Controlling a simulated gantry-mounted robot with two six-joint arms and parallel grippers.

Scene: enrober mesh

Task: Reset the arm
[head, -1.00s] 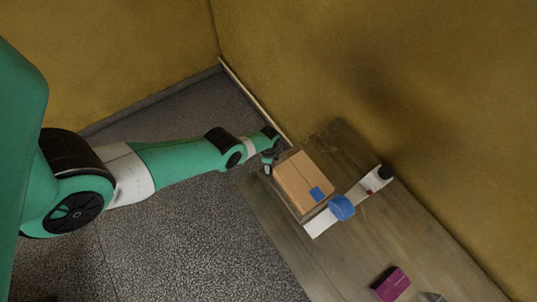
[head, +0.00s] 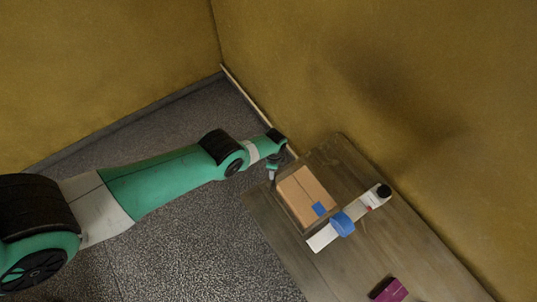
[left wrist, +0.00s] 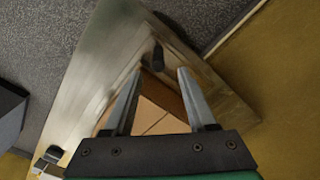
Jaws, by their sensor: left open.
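My left arm reaches in from the left in the head view, and its gripper (head: 272,174) hangs at the upper left edge of a brown cardboard box (head: 305,192). The left gripper also shows in the left wrist view (left wrist: 160,72), with its two fingers apart and nothing held between them. The box (left wrist: 158,118) shows behind and between the fingers there. Whether a finger touches it, I cannot tell. My right gripper is in neither view.
The box lies on a wooden table (head: 410,250) against the yellow wall (head: 400,80). A blue round piece (head: 342,224) sits on a white strip (head: 322,237) beside the box. A magenta block (head: 388,290) is at the lower edge. Speckled floor (head: 200,240) lies left of the table.

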